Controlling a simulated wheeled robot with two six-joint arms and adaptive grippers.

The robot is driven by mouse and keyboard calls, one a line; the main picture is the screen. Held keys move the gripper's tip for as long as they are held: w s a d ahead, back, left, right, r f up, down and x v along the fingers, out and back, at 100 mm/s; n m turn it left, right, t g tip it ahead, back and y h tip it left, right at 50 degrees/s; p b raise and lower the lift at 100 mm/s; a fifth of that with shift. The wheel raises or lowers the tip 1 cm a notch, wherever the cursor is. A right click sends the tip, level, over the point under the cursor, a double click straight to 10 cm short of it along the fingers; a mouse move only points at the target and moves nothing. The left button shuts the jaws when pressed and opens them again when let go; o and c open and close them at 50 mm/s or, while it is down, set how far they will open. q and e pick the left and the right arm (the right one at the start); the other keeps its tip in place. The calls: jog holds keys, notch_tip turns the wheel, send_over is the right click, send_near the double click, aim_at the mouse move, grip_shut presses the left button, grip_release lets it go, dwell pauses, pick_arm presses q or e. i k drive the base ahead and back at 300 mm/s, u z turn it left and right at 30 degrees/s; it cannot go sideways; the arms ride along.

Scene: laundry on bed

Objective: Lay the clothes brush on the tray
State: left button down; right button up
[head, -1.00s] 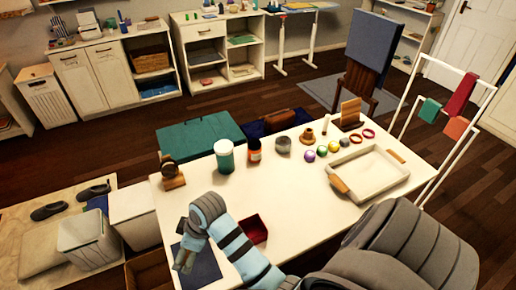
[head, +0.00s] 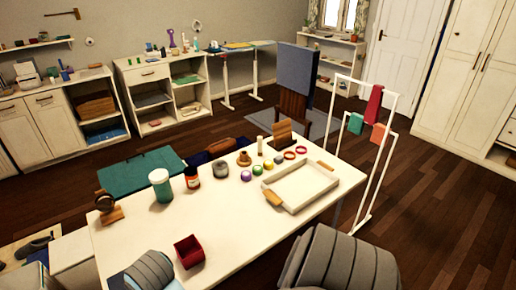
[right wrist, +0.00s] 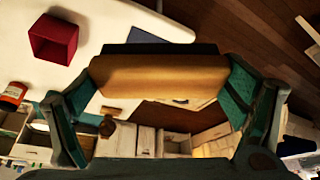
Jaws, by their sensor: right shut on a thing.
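The clothes brush (right wrist: 160,76), a wooden block with a dark strip along its far edge, is in my right gripper (right wrist: 165,85). The gripper's green fingers are shut on its two ends in the right wrist view. The tray (head: 317,198) is cream with wooden handles and stands empty at the right end of the white table in the head view. Neither gripper shows in the head view, so the distance from the brush to the tray cannot be read there. My left gripper is not in view.
The white table (head: 225,235) holds a red open box (head: 189,251), a teal-and-white jar (head: 161,185), an orange jar (head: 192,177), a grey pot (head: 220,169) and several small balls left of the tray. Red rings (head: 290,155) lie behind it. A drying rack (head: 368,180) stands to the right.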

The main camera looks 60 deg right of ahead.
aim_at(314, 184)
jog(key=u, duration=2.55)
jog(key=k, duration=2.95)
jog(key=z, duration=1.6)
